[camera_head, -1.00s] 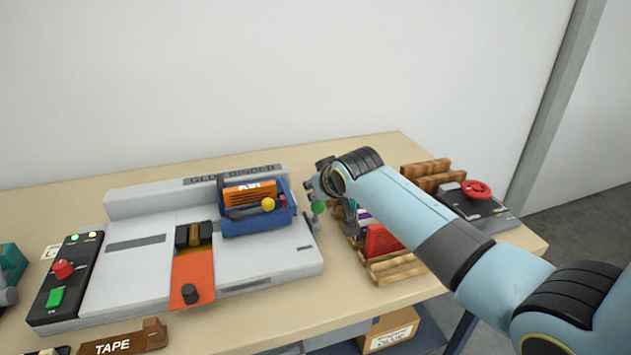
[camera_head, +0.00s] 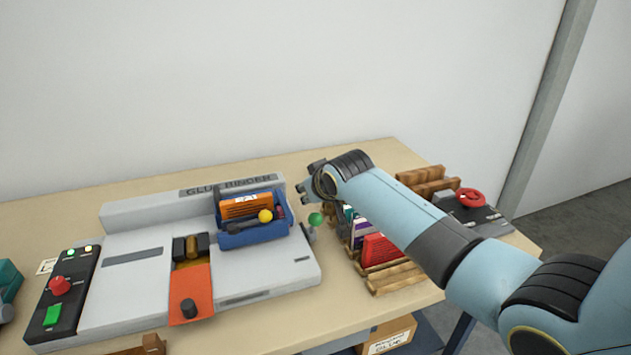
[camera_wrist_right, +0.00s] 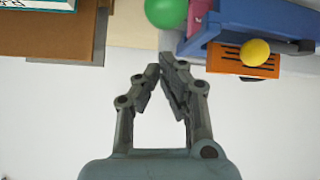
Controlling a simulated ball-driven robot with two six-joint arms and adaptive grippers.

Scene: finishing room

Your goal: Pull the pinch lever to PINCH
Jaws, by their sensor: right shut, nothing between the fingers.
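The grey glue binder (camera_head: 130,285) stands on the table, with a green ball knob (camera_head: 315,219) on a short lever at its right side. A yellow ball knob (camera_head: 265,216) shows at the front of the blue tray. I cannot read a PINCH label, so I cannot tell which knob is the pinch lever's. My right gripper (camera_head: 301,194) is up and left of the green knob in the head view, apart from it. In the right wrist view its fingers (camera_wrist_right: 161,68) are closed together and empty, with the green knob (camera_wrist_right: 166,11) beyond them. My left gripper is out of view.
The blue tray (camera_head: 255,238) on the binder holds an orange box (camera_head: 246,205). A wooden rack (camera_head: 395,283) with coloured booklets stands to the right, and a black device with a red wheel (camera_head: 470,198) is behind it. A control panel (camera_head: 68,300) is at left.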

